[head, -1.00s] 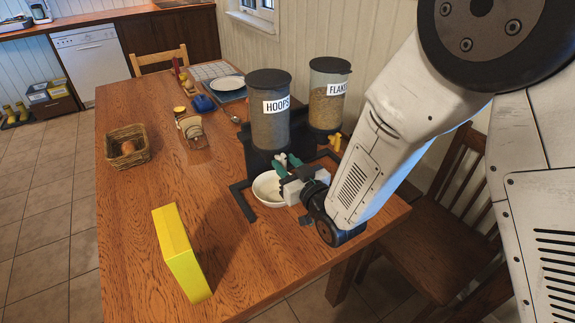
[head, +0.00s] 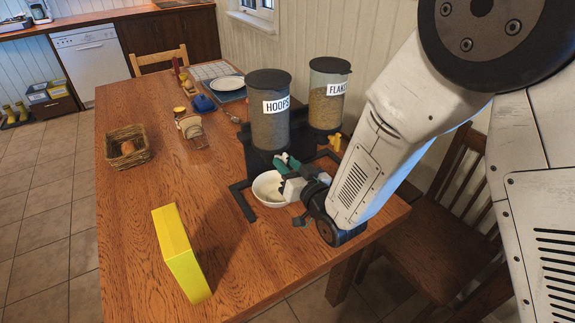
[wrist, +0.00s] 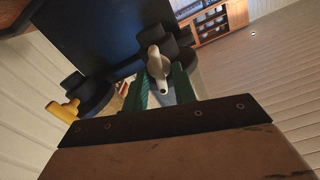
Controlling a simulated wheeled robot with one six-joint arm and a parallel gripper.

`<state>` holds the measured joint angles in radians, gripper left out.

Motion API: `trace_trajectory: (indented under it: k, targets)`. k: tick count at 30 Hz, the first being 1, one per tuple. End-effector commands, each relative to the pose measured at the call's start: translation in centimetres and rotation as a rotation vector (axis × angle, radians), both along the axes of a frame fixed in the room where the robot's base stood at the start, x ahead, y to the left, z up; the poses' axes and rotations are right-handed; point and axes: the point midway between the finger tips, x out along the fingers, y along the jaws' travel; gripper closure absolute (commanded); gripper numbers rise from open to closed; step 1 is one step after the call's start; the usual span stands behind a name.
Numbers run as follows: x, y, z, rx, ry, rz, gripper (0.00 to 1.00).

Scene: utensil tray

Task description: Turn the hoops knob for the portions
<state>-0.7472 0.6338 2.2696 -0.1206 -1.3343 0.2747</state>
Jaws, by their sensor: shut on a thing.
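The hoops dispenser (head: 270,120) is a grey-filled cylinder with a black lid and a HOOPS label, standing on a black base. Its pale knob (wrist: 157,62) shows in the wrist view between the green fingers of my gripper (wrist: 163,88). In the head view my gripper (head: 284,165) is at the front of the dispenser's base, and its fingers mostly hide the knob. The gripper is shut on the knob. A white bowl (head: 262,192) sits on the table below, partly hidden by the gripper. I cannot make out any portions in it.
The flakes dispenser (head: 328,100) stands to the right, with a yellow knob (head: 335,141) that also shows in the wrist view (wrist: 62,111). A yellow box (head: 178,250), a basket (head: 127,160) and a plate (head: 228,83) are on the table (head: 140,210).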

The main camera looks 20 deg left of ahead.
Motion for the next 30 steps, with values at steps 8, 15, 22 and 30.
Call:
trace_trajectory:
  k: [8,15,22,30]
  targets:
    - [0.11,-0.12,-0.07,0.169,0.199,0.000,0.96]
    - [0.19,-0.19,-0.15,0.317,0.372,0.000,0.96]
    - [0.25,-0.24,-0.25,0.459,0.538,-0.001,0.96]
    - [0.30,-0.30,-0.41,0.622,0.729,-0.001,0.96]
